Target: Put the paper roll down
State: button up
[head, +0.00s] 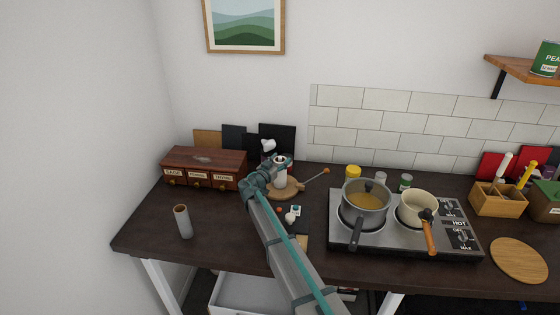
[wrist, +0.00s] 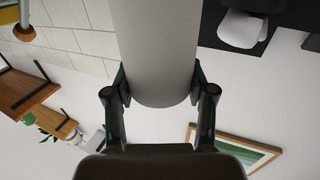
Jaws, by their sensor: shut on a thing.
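My gripper (wrist: 160,88) is shut on a pale, smooth cylinder, the paper roll (wrist: 157,45), with one finger on each side of it in the wrist view. In the head view the gripper (head: 278,168) and the upright pale roll (head: 280,180) are at the back of the counter, over or on a round wooden board (head: 284,193). I cannot tell whether the roll's lower end touches the board.
A wooden drawer box (head: 204,168) stands left of the gripper. A stove (head: 400,245) with a pot (head: 365,208) and a pan (head: 415,208) is to the right. A stick with an orange tip (head: 318,176) leans beside the board. The left front counter (head: 225,235) is mostly clear.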

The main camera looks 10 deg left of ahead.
jog(key=shift+f+b, duration=0.2)
jog(key=shift+b, duration=0.2)
jog(key=o, duration=1.4)
jog(key=shift+c, duration=0.2)
jog(key=shift+s+r+p, duration=0.1)
jog(key=shift+r+p, duration=0.2)
jog(key=shift+p, duration=0.25)
jog(key=b+v, duration=0.5)
jog(key=v, duration=0.6)
jog(key=shift+s+a, duration=0.2)
jog(key=shift+s, duration=0.15)
